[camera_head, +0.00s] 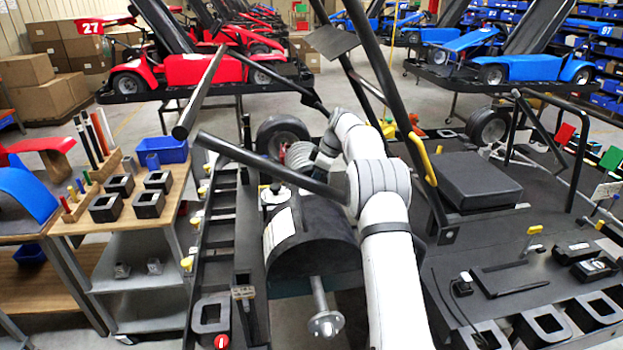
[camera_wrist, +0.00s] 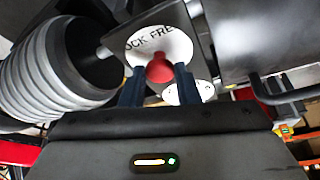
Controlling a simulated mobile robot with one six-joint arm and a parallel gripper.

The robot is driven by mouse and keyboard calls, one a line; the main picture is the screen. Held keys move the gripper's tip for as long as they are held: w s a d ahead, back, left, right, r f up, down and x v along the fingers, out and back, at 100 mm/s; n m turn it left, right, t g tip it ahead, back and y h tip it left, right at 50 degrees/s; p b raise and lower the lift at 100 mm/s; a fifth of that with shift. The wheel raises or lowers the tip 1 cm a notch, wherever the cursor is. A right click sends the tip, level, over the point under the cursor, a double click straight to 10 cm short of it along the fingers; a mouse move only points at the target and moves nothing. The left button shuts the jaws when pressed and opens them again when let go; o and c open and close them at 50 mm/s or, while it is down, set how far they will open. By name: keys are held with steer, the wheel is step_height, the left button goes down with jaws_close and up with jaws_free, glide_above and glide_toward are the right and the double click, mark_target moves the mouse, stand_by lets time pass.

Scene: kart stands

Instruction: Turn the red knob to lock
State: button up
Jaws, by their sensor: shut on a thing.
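The red knob (camera_wrist: 159,69) sits in front of a round white dial plate (camera_wrist: 142,42) in the wrist view. The letters "OCK" and "FRE" show on the plate, with the rest cut off or covered. My gripper (camera_wrist: 159,78) has one dark finger on each side of the knob and is shut on it. I cannot tell which mark the knob points to. In the head view my white arm reaches away over the kart stand, and the knob and my gripper cannot be made out there.
In the head view, black bars (camera_head: 270,166) cross near my arm. A wooden cart (camera_head: 170,212) stands at left.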

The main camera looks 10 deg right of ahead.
steer(key=shift+r, duration=0.1)
steer(key=o, duration=1)
steer(key=shift+c, duration=0.2)
steer(key=b+v, duration=0.1)
steer(key=v, duration=0.6)
steer(key=shift+r, duration=0.3)
steer(key=shift+d, duration=0.1)
